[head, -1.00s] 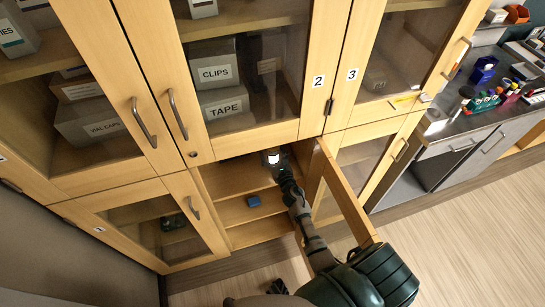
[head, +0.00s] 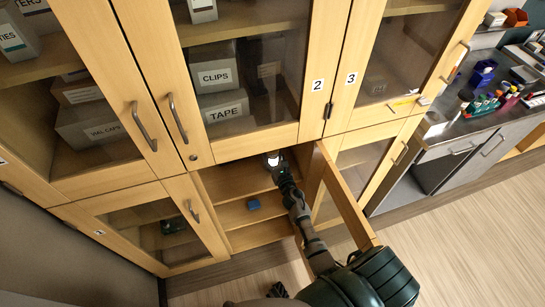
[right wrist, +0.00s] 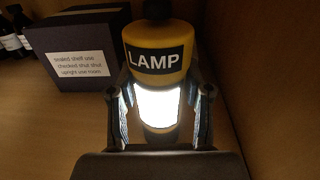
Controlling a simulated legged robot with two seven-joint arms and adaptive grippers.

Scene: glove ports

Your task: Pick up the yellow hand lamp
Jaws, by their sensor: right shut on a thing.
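The yellow hand lamp (right wrist: 155,50) stands upright in the right wrist view, with a black LAMP label and a brightly lit white middle section. My right gripper (right wrist: 160,105) has a finger on each side of the lit section and is shut on the lamp. In the head view my right gripper (head: 275,165) reaches into the open lower cupboard. There the lamp shows only as a bright glow (head: 272,159) at the gripper; the rest of it is hidden.
A dark box (right wrist: 80,60) with a white label stands left of the lamp, with small dark bottles (right wrist: 12,38) behind it. The open cupboard door (head: 345,200) stands right of my arm. A blue item (head: 253,204) lies on a lower shelf.

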